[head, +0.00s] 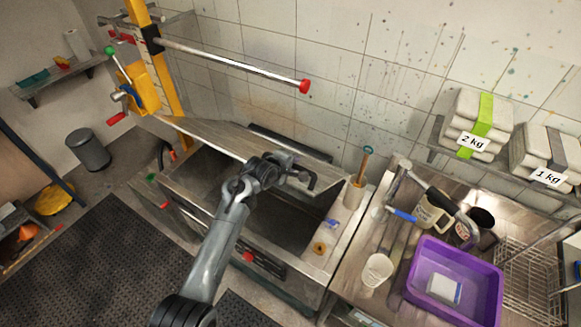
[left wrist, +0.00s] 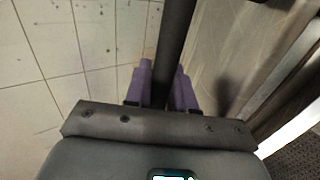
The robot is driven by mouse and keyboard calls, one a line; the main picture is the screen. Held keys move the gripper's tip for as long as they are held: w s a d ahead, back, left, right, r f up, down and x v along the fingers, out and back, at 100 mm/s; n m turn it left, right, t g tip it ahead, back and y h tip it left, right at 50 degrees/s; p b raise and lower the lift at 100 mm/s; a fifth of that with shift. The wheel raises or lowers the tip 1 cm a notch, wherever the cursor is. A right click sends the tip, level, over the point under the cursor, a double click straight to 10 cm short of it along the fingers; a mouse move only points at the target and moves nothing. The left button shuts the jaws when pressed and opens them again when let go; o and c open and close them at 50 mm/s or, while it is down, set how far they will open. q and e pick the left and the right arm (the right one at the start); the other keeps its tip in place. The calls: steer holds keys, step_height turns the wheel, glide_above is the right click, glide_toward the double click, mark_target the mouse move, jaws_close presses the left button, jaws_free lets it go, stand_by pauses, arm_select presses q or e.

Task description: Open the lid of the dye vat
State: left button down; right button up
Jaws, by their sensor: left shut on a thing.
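The dye vat (head: 297,222) is a metal tub in the middle of the head view. Its lid (head: 215,136) is a grey metal sheet tilted up at the back, and the dark inside of the vat shows below it. My left gripper (head: 303,172) is at the right part of the lid, shut on the dark lid handle (head: 311,184). In the left wrist view, the purple fingers (left wrist: 163,88) sit on either side of the dark handle bar (left wrist: 174,45). My arm hides part of the vat's opening and front. My right gripper is not in view.
A yellow post (head: 170,75) with a red-tipped horizontal bar (head: 235,65) stands behind the vat. A tool holder (head: 354,192) stands at the right rim. The right-hand table holds a purple tub (head: 455,308), mugs and a white cup (head: 376,272). Floor mats lie in front.

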arm_select(q)
steer(key=c, duration=1.1)
jaws_free()
steer(key=shift+o, duration=0.2)
steer(key=v, duration=1)
steer(key=shift+s+a+r, duration=0.2)
steer(key=shift+s, duration=0.05)
